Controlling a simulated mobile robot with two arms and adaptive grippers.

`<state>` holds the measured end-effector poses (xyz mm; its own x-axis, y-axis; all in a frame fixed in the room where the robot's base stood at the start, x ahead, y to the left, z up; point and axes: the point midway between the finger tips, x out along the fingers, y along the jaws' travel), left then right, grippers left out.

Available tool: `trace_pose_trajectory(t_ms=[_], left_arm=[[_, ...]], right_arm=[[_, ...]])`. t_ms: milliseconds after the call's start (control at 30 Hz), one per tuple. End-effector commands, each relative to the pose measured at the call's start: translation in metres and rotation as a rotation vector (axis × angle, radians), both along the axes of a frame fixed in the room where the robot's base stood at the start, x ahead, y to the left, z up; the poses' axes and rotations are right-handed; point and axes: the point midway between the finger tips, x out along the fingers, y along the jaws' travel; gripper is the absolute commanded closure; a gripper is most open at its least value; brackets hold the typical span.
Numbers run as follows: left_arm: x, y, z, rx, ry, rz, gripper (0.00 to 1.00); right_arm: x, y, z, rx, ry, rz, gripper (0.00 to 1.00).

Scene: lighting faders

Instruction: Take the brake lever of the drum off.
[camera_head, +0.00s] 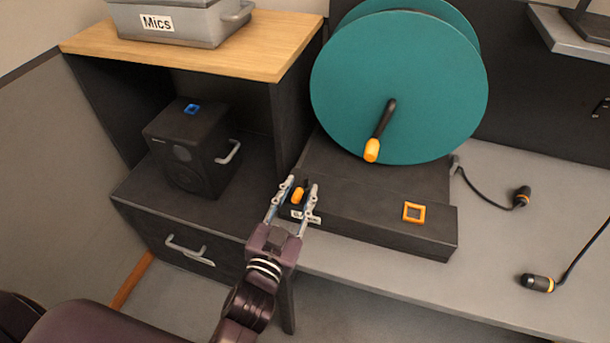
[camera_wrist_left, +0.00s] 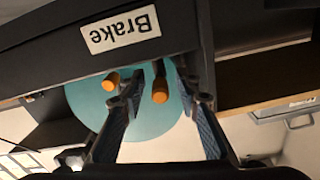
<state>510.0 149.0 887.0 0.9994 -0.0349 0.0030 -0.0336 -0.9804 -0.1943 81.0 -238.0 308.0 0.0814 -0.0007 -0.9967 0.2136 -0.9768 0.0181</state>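The drum (camera_head: 400,80) is a large teal reel on a long dark base (camera_head: 360,215). The brake lever (camera_head: 298,196), with an orange grip, stands at the left end of this base. My left gripper (camera_head: 299,188) is at the lever, one finger on each side. In the left wrist view the lever's orange grip (camera_wrist_left: 160,92) shows between the open fingers (camera_wrist_left: 159,85), with gaps beside it. A white "Brake" label (camera_wrist_left: 120,29) is on the base's front. My right gripper is out of view.
The drum's crank handle (camera_head: 371,150) hangs right of the lever. An orange square frame (camera_head: 414,212) is on the base's right part. A black speaker box (camera_head: 190,147) stands in the shelf at left. Microphones (camera_head: 537,283) with cables lie on the grey bench at right.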

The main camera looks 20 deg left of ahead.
Motion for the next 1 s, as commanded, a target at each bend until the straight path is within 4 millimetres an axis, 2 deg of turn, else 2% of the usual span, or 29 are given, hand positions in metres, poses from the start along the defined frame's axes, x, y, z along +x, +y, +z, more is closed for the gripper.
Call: trace_pose_trajectory(t_ms=[100,300,467,633,900,1000], left_arm=[[0.019,0.0,0.002,0.001,-0.001,0.001,0.7],[0.037,-0.001,0.001,0.001,0.0,0.0,0.7],[0.04,-0.001,0.0,0.001,0.002,0.0,0.7],[0.04,-0.001,0.0,0.001,0.002,0.0,0.7],[0.04,-0.001,0.0,0.001,0.001,0.0,0.99],[0.04,-0.001,0.0,0.001,0.001,0.001,1.0]], right_arm=[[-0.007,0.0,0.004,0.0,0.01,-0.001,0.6],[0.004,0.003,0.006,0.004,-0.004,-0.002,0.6],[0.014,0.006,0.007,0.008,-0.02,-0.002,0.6],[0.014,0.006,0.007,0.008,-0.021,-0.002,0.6],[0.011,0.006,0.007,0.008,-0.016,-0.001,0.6],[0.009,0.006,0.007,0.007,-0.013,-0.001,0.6]])
